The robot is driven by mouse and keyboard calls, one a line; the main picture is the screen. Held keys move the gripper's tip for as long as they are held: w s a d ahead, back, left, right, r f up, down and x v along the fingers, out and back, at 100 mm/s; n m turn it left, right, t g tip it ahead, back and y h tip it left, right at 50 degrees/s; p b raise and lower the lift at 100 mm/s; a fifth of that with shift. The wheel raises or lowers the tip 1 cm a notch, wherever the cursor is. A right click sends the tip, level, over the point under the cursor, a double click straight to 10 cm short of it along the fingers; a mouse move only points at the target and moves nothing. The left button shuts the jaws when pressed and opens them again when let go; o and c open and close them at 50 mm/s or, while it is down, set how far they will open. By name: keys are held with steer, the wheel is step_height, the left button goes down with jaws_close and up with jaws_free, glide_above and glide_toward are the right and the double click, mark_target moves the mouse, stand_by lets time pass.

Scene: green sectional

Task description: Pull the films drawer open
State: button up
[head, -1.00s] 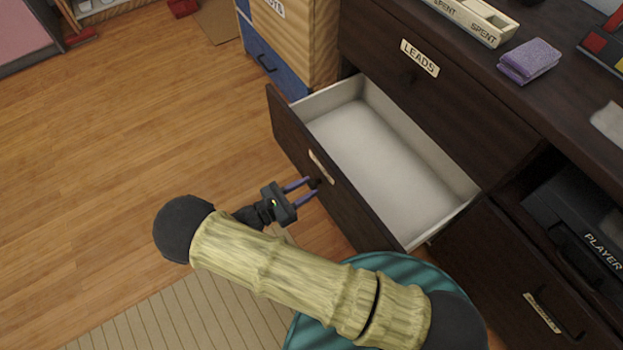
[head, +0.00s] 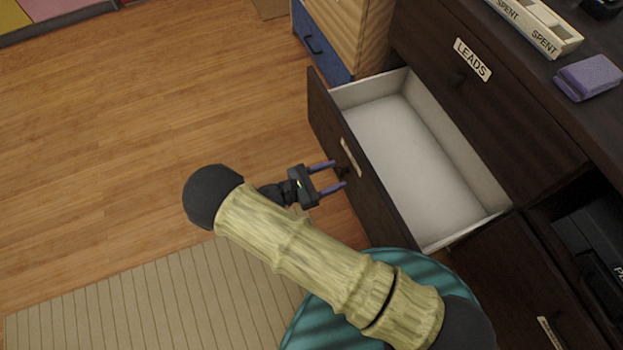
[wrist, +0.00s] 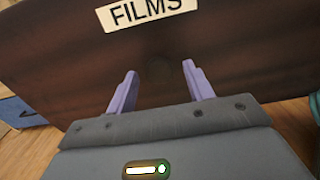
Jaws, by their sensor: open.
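The films drawer (head: 380,200) is pulled out of the dark cabinet, and its pale, empty inside shows in the head view. Its dark front (wrist: 60,60) fills much of the wrist view, with the FILMS label (wrist: 148,11) at the top. A small dark knob (head: 343,171) sits on the front beside the label. My gripper (head: 333,175) is open just in front of the drawer front, its two purple fingers pointing at it on either side of the knob. Whether the fingers touch the front cannot be told.
The LEADS drawer (head: 500,90) above is closed. A spent tray (head: 550,25) and a purple sponge-like block (head: 588,77) lie on the cabinet top. A wood-and-blue cabinet (head: 350,35) stands behind. Wooden floor (head: 130,130) and a striped mat (head: 150,300) lie open to the left.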

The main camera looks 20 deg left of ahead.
steer(key=p+v, duration=0.3)
steer(key=v, duration=1.4)
steer(key=shift+s, duration=0.2)
steer(key=shift+a, duration=0.15)
